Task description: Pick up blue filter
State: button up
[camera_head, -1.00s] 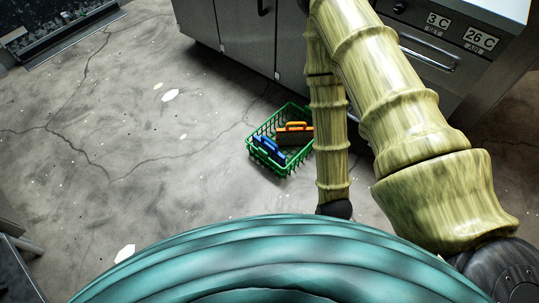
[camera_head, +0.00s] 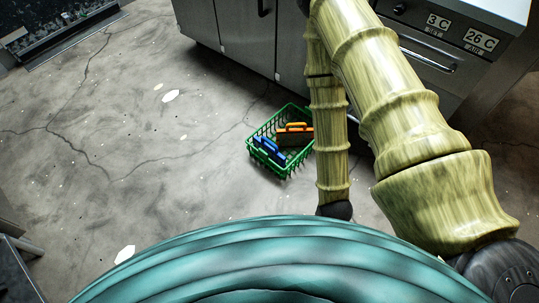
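A blue filter (camera_head: 269,150) with a raised handle lies in a green wire basket (camera_head: 286,173) on the floor. It is at the basket's left front side. An orange-handled filter (camera_head: 294,129) with a dark body lies behind it in the same basket. My bamboo-like arm crosses the right side of the head view and hides the basket's right edge. My gripper is not visible in this view.
Grey metal cabinets (camera_head: 237,35) stand behind the basket. A steel unit with displays reading 3 C and 26 C (camera_head: 459,32) is at upper right. The cracked concrete floor (camera_head: 150,130) left of the basket is mostly clear, with a few pale scraps.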

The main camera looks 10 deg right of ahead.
aim_at(274, 155)
jog(key=u, duration=2.25)
jog(key=k, duration=1.05)
jog(key=z, duration=1.25)
jog(key=i, duration=0.5)
jog(key=u, duration=0.1)
